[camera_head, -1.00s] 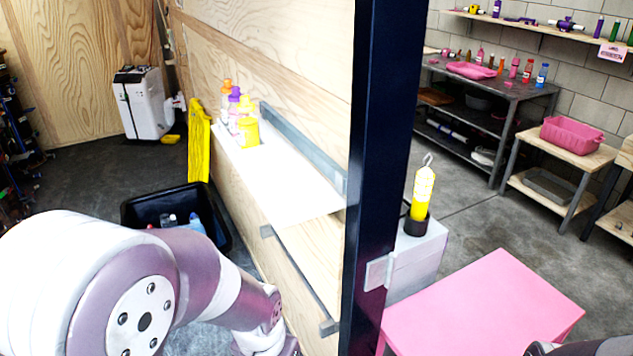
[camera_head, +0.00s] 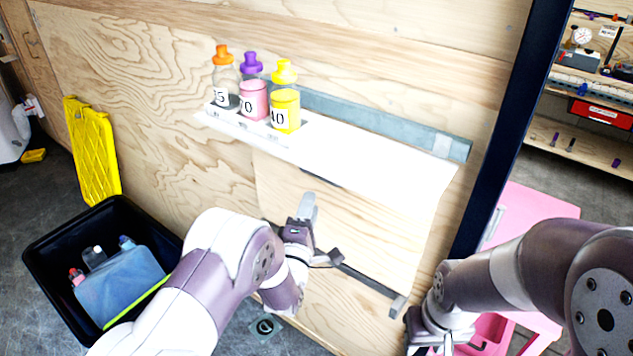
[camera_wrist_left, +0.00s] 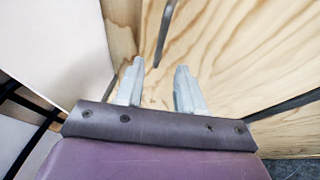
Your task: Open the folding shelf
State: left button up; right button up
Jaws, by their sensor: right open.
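The folding shelf has a white top board (camera_head: 385,165) along a grey wall rail (camera_head: 390,125). A pale wood panel (camera_head: 350,225) hangs down below the board's front edge. A dark bar (camera_head: 372,284) runs along the wall near the panel's bottom. My left gripper (camera_head: 306,212) is in front of the panel's lower left part, below the board. In the left wrist view its two fingers (camera_wrist_left: 159,75) are apart with nothing between them; I cannot tell whether they touch the panel. My right gripper (camera_head: 425,340) is low at the bottom edge, partly cut off, and open.
Three bottles stand in a white rack (camera_head: 245,122) on the board's left end. A black bin (camera_head: 45,240) with bottles stands on the floor at left, beside a yellow panel (camera_head: 92,150). A dark post (camera_head: 510,125) and pink table (camera_head: 545,205) are at right.

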aim_at(319, 182)
pick_arm(q)
jog(key=p+x, duration=0.1)
jog(key=x, duration=0.7)
jog(key=shift+d, duration=0.15)
grip_shut()
